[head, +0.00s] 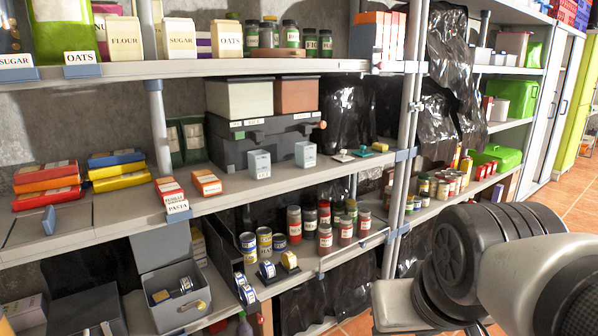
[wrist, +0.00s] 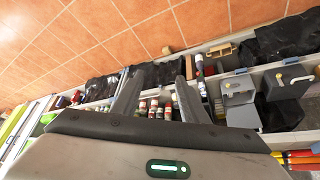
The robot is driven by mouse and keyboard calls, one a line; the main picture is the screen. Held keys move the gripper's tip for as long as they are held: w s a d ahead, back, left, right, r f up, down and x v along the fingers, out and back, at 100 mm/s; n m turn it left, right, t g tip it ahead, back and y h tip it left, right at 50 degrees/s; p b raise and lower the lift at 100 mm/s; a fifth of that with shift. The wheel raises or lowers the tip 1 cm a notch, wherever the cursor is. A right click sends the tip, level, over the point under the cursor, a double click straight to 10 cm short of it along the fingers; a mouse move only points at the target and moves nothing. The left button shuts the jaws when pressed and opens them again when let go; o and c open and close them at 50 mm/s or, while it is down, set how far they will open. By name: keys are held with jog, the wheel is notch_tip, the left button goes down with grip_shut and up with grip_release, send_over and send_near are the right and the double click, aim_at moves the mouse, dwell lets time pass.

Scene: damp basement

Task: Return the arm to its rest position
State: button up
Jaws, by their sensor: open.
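My gripper (wrist: 158,92) shows in the wrist view with its two fingers spread apart and nothing between them. Beyond the fingers lie the tiled floor and the lower shelf with jars, seen at a tilt. In the head view my arm (head: 500,265) fills the lower right corner, in front of the shelving and clear of it. The fingertips do not show in the head view.
A shelf unit (head: 290,183) spans the left and middle, holding boxes, jars, tins and bins. An open grey bin (head: 180,310) sits low at left. More shelves and a green container (head: 497,157) stand farther right. Tiled floor (head: 563,193) is open at far right.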

notch_tip(320, 180, up, 28)
jog(key=s+p, duration=0.2)
jog(key=p, duration=2.6)
jog(key=shift+a, duration=0.2)
jog(key=shift+a+f, duration=0.1)
jog(key=shift+a, duration=0.05)
